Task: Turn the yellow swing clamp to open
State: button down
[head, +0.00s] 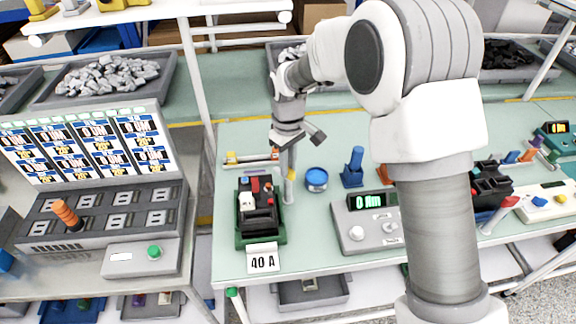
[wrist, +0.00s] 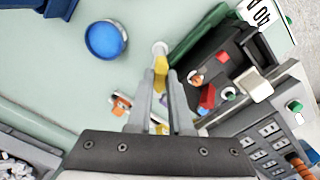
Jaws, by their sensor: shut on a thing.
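The yellow swing clamp (head: 291,174) is beside the dark breaker (head: 262,222) in its green fixture (head: 244,242). In the wrist view the clamp (wrist: 160,68) shows as a yellow piece with a pale round end, between my fingertips. My gripper (wrist: 161,88) is shut on it, pointing down; in the head view my gripper (head: 288,160) is at the fixture's back right corner. The fingers hide part of the clamp. The breaker (wrist: 226,72) lies just right of the clamp in the wrist view, with red and white parts on top.
A blue round container (head: 316,179) and a blue stand (head: 353,168) are right of the clamp. A meter box (head: 366,215) stands in front of them. A "40 A" card (head: 263,258) is at the table's front edge. A grey test panel (head: 98,217) is at left.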

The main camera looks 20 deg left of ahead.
jog(key=m, duration=0.3)
jog(key=shift+m, duration=2.2)
jog(key=c, duration=0.8)
grip_release()
notch_tip(320, 180, up, 18)
jog(key=shift+f, duration=0.2)
jog(key=shift+d, duration=0.1)
